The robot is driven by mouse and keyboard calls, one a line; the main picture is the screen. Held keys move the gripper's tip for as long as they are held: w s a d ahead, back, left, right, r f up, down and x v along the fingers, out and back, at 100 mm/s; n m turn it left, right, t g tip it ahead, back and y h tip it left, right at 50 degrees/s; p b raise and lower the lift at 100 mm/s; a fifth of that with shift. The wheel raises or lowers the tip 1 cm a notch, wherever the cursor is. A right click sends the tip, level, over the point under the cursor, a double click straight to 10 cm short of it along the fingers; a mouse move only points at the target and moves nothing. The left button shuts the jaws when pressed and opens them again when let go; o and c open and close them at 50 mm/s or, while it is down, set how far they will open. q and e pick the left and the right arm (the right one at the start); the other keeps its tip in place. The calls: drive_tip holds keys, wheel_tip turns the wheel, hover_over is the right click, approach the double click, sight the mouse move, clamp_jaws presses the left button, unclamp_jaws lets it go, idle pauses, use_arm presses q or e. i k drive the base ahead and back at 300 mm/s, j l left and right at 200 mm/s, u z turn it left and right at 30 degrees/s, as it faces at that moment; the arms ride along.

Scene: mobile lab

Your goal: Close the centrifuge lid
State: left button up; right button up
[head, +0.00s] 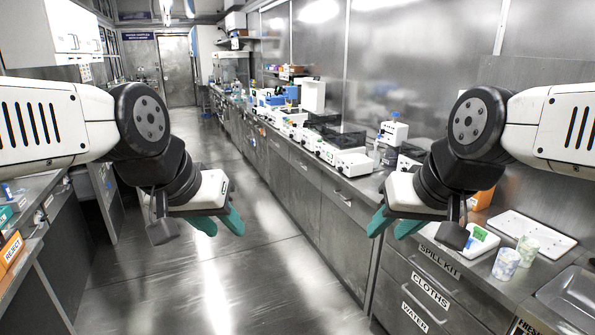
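No centrifuge can be told for certain at this distance. On the long counter along the right wall, a white upright panel (312,96), possibly a raised lid, stands among small instruments. Nearer on that counter are white instruments (353,162) with dark, see-through covers (346,138). My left gripper (218,223) hangs over the aisle floor, its teal fingers apart and nothing between them. My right gripper (394,224) is in front of the counter, its teal fingers also apart and empty. Both grippers are well short of the instruments. My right arm hides part of the counter.
The metal aisle floor (255,262) is clear up to the far door (176,70). Drawers labelled spill kit, cloths and water (430,290) are at the near right, below patterned cups (506,264) and a white tray (535,233). A left bench holds an orange reject box (12,250).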

sight(314, 92)
drive_tip(key=i+j+u, duration=0.2)
drive_tip(key=i+u, duration=0.15)
drive_tip(key=i, duration=0.65)
drive_tip(key=i+u, duration=0.35)
drive_tip(key=i, duration=0.6)
drive_tip(key=i+z, duration=0.15)
drive_tip(key=i, duration=0.35)
drive_tip(key=i+j+z, duration=0.15)
drive_tip(key=i, duration=0.4)
drive_tip(key=i+z, duration=0.15)
drive_tip(key=i, duration=0.35)
drive_tip(key=i+j+z, duration=0.15)
drive_tip(key=i, duration=0.35)
drive_tip(key=i+z, duration=0.35)
drive_tip(key=i, duration=0.15)
drive_tip(key=i+j+z, duration=0.2)
drive_tip(key=i+z, duration=0.2)
drive_tip(key=i+j, duration=0.4)
drive_tip(key=i, duration=0.15)
drive_tip(key=i+j+u, duration=0.1)
drive_tip(key=i+j, duration=0.7)
drive_tip(key=i, duration=0.3)
